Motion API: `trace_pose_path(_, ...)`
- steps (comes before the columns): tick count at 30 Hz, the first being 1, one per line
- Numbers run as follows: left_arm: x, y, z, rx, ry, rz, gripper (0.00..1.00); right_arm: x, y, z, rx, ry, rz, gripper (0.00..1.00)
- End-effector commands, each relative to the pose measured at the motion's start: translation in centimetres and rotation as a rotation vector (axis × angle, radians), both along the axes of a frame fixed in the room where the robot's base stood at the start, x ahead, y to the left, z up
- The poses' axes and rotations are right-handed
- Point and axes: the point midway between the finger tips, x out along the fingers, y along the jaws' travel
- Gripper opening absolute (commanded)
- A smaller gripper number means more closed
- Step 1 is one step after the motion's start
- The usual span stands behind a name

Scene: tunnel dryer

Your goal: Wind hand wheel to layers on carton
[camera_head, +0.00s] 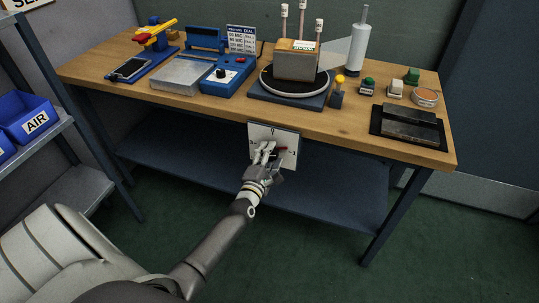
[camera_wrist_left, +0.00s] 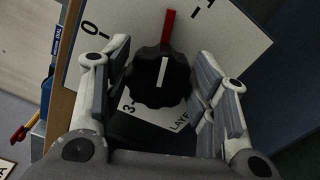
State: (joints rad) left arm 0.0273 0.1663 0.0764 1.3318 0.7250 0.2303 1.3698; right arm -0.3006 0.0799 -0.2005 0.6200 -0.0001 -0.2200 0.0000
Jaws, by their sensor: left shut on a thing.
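The hand wheel (camera_wrist_left: 158,78) is a black lobed knob with a white line, on a white dial plate (camera_head: 287,134) at the table's front edge. The plate reads 0, 1, 3 and LAYERS. A red pointer (camera_wrist_left: 168,27) stands between 0 and 1, and the knob's white line points roughly towards it. My left gripper (camera_head: 264,152) is shut on the wheel, a finger on each side; it also shows in the left wrist view (camera_wrist_left: 158,85). The carton (camera_head: 297,66) sits on a round black turntable (camera_head: 293,91). My right gripper is out of view.
A film roll (camera_head: 357,40) stands right of the carton. A blue dial box (camera_head: 229,75) is left. Blue AIR bins (camera_head: 33,118) are on a side shelf.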

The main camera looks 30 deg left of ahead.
Motion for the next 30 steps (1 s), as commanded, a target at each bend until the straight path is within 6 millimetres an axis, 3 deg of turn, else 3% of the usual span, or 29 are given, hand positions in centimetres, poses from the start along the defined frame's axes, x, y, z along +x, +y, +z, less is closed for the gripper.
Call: trace_pose_path(30,0.0,0.0,-0.6,0.938,0.228,-0.002,0.29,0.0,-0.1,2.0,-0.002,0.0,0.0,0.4)
